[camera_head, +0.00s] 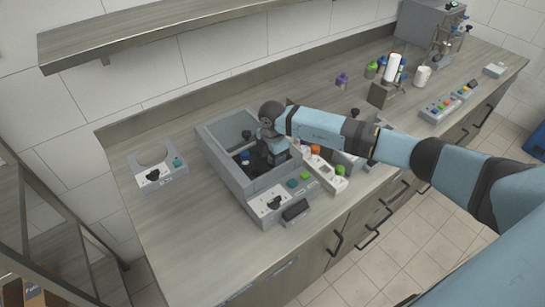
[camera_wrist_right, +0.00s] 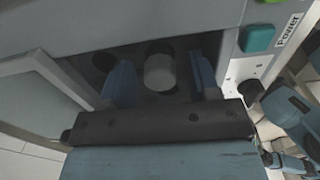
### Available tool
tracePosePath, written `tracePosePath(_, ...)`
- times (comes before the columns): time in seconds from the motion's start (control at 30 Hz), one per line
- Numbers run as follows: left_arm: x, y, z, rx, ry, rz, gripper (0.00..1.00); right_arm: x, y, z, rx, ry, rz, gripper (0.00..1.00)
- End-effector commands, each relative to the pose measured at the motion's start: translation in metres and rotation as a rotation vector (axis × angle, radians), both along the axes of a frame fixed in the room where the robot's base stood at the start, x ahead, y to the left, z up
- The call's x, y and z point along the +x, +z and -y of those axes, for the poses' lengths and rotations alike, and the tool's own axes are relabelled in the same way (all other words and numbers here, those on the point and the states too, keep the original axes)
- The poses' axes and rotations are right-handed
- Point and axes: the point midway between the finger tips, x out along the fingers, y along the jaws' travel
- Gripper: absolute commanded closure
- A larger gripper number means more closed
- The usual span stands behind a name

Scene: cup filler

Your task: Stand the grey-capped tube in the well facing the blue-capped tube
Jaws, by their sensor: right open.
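The grey-capped tube (camera_wrist_right: 159,72) shows in the right wrist view as a round grey cap inside the dark rotor of an open grey machine. My right gripper (camera_wrist_right: 162,80) is open, with one blue finger on each side of the cap; I cannot tell whether they touch it. In the head view the right gripper (camera_head: 268,160) reaches down into the machine (camera_head: 224,168), and the grey cap is hidden there. The blue-capped tube (camera_head: 245,155) shows as a small blue spot left of the gripper. My left gripper is not in view.
The machine's walls closely surround the gripper, with a button panel (camera_head: 284,196) in front. Another device (camera_head: 158,167) stands left. The counter's front left is clear.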

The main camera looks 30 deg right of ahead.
Motion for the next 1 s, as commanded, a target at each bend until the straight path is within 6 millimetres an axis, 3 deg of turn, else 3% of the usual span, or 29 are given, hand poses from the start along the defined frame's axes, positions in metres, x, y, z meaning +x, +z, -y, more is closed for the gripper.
tracePosePath(0.03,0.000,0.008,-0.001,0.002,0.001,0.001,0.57,0.001,0.012,0.000,0.000,0.000,0.002,0.44)
tracePosePath(0.13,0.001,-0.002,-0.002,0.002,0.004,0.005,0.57,0.001,0.025,0.001,0.001,0.001,0.004,0.44)
tracePosePath(0.5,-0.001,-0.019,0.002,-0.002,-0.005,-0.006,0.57,0.001,0.103,0.000,0.000,0.001,0.004,0.44)
tracePosePath(0.7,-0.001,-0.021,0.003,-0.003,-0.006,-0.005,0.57,0.001,0.123,0.000,-0.001,-0.001,0.002,0.44)
tracePosePath(1.0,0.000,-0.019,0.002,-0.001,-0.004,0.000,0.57,0.000,0.126,0.000,0.000,-0.001,0.000,0.44)
